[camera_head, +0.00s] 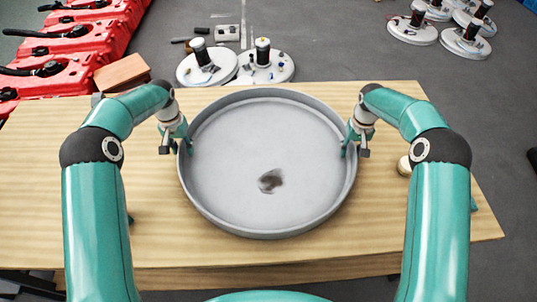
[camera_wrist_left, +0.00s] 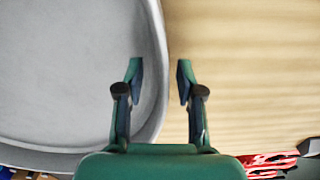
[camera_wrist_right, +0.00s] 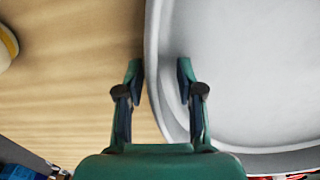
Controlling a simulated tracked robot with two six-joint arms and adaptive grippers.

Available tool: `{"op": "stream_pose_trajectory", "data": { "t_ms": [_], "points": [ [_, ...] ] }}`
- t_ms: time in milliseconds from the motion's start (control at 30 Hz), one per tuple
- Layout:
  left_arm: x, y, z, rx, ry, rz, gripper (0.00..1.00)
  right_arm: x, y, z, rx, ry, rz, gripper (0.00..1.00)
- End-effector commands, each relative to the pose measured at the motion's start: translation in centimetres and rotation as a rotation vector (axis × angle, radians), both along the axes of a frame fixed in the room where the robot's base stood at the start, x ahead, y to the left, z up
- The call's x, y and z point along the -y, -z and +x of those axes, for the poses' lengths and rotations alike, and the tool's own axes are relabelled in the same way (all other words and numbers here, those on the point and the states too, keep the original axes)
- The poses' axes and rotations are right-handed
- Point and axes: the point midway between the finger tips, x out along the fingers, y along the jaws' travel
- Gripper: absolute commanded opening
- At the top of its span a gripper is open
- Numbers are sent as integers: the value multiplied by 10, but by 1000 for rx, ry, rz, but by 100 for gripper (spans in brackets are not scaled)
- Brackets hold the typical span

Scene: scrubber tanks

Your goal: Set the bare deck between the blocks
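The bare deck (camera_head: 225,205) is a wide, round, shallow grey pan with a raised rim and a dark patch on its floor. It sits on the wooden table, with no blocks clearly visible beside it. My left gripper (camera_head: 183,146) is at its left rim; in the left wrist view its parted fingers (camera_wrist_left: 160,82) straddle the rim (camera_wrist_left: 159,60), one inside and one outside. My right gripper (camera_head: 349,146) is at the right rim; in the right wrist view its parted fingers (camera_wrist_right: 160,82) straddle that rim (camera_wrist_right: 152,50) likewise. Gaps show beside the rim in both.
The wooden table (camera_head: 150,240) has bare room left and right of the deck. A brown block (camera_head: 122,73) lies at the back left near red machines (camera_head: 75,45). A pale round object (camera_head: 404,165) is partly behind my right arm. Round white units (camera_head: 265,68) stand beyond the table.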

Motion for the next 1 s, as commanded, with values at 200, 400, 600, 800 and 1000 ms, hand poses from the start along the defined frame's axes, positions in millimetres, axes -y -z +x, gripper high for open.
{"op": "stream_pose_trajectory", "data": {
  "t_ms": [200,400,600,800,1000],
  "points": [
    [0,0,0,0,0,0,37,0,0,0,0,0,0,37],
    [1,0,0,0,1,0,7,0,0,0,-1,1,0,7],
    [1,0,0,0,1,0,0,1,0,0,-1,1,0,0],
    [1,0,0,0,1,0,0,1,0,0,0,1,0,0],
    [1,-3,2,5,1,1,0,1,-3,1,4,2,0,0]
  ]
}}
